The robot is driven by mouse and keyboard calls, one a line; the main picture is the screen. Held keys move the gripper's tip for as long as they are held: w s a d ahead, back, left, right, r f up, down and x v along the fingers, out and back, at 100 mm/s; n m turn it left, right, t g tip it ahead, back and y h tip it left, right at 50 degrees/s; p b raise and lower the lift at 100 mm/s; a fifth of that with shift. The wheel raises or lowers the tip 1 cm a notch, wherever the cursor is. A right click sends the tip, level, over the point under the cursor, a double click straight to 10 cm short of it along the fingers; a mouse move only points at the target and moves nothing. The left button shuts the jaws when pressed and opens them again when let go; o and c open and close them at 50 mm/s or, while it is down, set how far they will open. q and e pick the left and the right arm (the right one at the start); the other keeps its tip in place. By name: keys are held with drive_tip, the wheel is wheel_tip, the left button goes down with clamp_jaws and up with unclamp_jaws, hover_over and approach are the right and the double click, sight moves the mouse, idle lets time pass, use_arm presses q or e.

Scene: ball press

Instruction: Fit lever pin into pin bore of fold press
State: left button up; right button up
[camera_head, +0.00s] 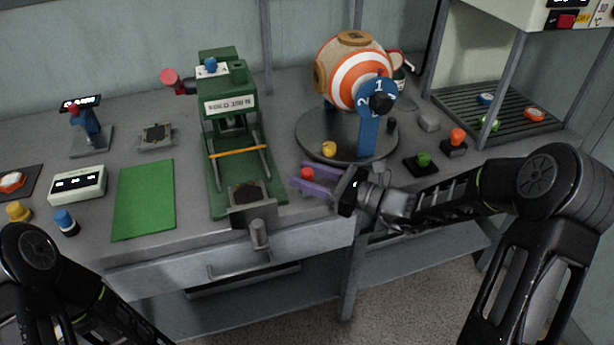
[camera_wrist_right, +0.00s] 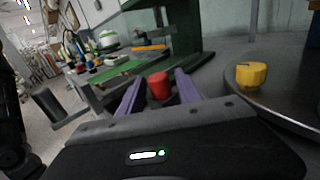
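The green fold press (camera_head: 222,130) stands left of centre on the bench, with a yellow-orange bar across its rails and a red-ended arm (camera_head: 170,76) at its upper left. My right gripper (camera_head: 297,173) points left, just right of the press. Its two purple fingers are apart on either side of a small red cylinder (camera_head: 307,173), which I take for the lever pin. In the right wrist view the red cylinder (camera_wrist_right: 158,86) stands between the fingers with small gaps showing. The pin bore cannot be made out. My left gripper is out of view; only its arm shows.
A round turntable (camera_head: 312,146) with a striped ball (camera_head: 345,75) and a blue post stands behind my right gripper. A yellow knob (camera_head: 329,149) sits on its near rim. A green mat (camera_head: 144,200) lies left of the press. A grey handle (camera_head: 259,234) juts out at the front edge.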

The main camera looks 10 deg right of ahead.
sight(307, 171)
clamp_jaws()
idle(0.5)
wheel_tip(307, 171, up, 10)
drive_tip(key=shift+p, duration=0.55)
drive_tip(key=shift+r, duration=0.1)
idle(0.3)
